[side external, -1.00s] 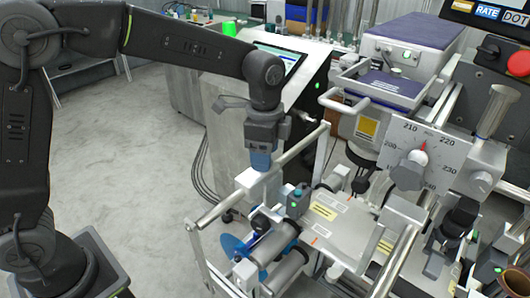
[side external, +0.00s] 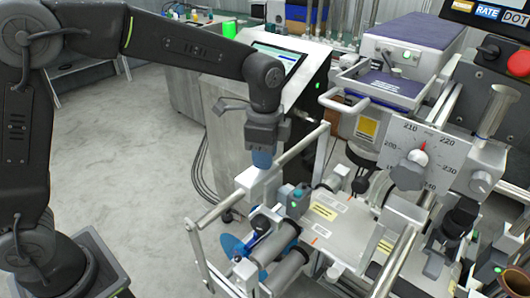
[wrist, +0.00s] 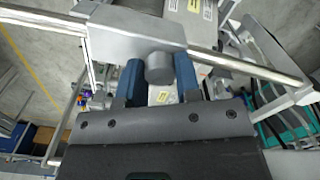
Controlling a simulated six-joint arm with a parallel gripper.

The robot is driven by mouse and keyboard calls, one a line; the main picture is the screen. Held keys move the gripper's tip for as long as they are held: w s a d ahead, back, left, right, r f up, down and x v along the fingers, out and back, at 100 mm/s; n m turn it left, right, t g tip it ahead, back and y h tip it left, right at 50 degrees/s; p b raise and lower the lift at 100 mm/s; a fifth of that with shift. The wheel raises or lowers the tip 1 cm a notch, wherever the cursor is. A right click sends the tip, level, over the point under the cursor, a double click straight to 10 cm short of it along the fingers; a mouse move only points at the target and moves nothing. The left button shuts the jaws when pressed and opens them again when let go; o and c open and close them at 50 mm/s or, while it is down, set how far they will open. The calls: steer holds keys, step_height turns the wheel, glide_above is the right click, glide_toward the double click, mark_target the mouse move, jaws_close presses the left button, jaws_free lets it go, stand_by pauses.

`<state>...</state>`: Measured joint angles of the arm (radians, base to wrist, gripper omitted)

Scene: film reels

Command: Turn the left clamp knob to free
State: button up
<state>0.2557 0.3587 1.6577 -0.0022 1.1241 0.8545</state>
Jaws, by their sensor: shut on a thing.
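The left clamp knob (wrist: 159,68) is a short grey cylinder under a pale metal clamp block (wrist: 135,32) in the wrist view. The block also shows in the side view (side external: 256,181), on the near rail. My gripper (wrist: 160,80) has one blue finger on each side of the knob and is shut on it. In the side view my gripper (side external: 262,160) points down over the block. The knob is hidden there behind the fingers. No marking of the knob's setting is readable.
A metal rail (side external: 300,148) runs through the clamp block. Rollers (side external: 272,242) and a blue disc (side external: 232,245) lie below. A dial plate (side external: 417,155) with a red pointer stands to the right. The floor at left (side external: 120,150) is clear.

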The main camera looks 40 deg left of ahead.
steer(key=n, duration=0.3)
steer(key=shift+n, duration=0.4)
steer(key=n, duration=0.3)
steer(key=shift+n, duration=0.4)
steer(key=n, duration=0.3)
steer(key=shift+n, duration=0.3)
steer(key=n, duration=0.3)
steer(key=shift+n, duration=0.3)
steer(key=n, duration=0.4)
steer(key=shift+d+n, duration=0.1)
steer(key=shift+n, duration=2.5)
steer(key=shift+r, duration=0.1)
steer(key=o, duration=0.9)
